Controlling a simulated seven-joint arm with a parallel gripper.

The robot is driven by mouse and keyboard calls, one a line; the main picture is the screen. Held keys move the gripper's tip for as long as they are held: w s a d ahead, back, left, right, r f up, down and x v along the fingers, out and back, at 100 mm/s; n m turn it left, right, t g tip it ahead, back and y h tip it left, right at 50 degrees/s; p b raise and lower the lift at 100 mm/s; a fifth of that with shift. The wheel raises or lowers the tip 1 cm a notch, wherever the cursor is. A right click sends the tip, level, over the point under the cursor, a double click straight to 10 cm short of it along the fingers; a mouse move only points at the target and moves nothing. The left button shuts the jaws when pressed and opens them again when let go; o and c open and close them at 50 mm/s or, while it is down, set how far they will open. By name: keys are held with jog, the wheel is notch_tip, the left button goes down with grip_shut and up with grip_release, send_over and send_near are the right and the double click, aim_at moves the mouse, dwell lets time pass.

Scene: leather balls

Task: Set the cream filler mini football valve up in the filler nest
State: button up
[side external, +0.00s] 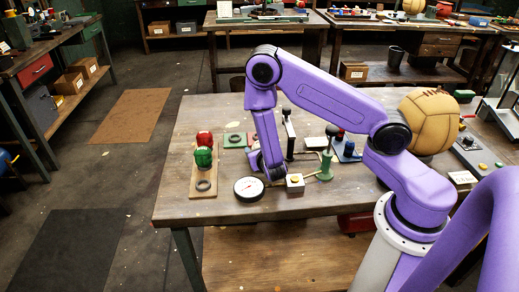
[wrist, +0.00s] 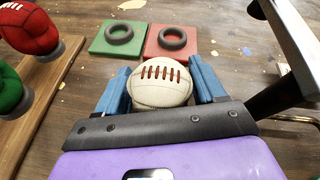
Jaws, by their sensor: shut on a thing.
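The cream mini football (wrist: 160,86) sits between the two blue fingers of my gripper (wrist: 158,78), which is shut on it. Its dark red lacing faces the wrist camera; I see no valve on the visible side. In the side view my gripper (side external: 262,165) points down low over the table, and the ball is hidden there. Beyond the ball, in the wrist view, lie a green pad (wrist: 101,48) and a red pad (wrist: 185,53), each with an empty dark ring. I cannot tell which holder is the filler nest.
A wooden board (side external: 203,213) at left carries a red ball (side external: 204,138), a green ball (side external: 203,157) and an empty dark ring (side external: 204,185). A round gauge (side external: 249,188), a small button box (side external: 295,183) and a green pump-like stand (side external: 326,165) are near my gripper. A large tan ball (side external: 428,120) stands right.

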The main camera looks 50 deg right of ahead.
jog(key=shift+f, duration=0.15)
jog(key=o, duration=1.1)
